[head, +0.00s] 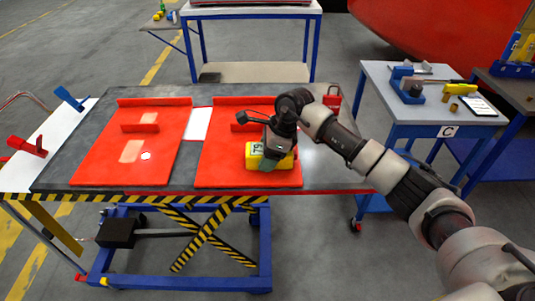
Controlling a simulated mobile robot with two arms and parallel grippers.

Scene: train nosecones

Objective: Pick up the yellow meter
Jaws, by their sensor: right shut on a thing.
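The yellow meter (254,163) has a pale display with dark digits and lies at the red panel on the right half of the lift table. My right gripper (272,153) comes in from the right, points down and is shut on the meter. The gripper hides part of the meter's top. I cannot tell if the meter touches the panel or is slightly above it. My left gripper is not in view.
A second red panel (120,170) lies on the left of the dark lift table (330,178). A white side board (45,150) with blue and red clamps is at the left.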

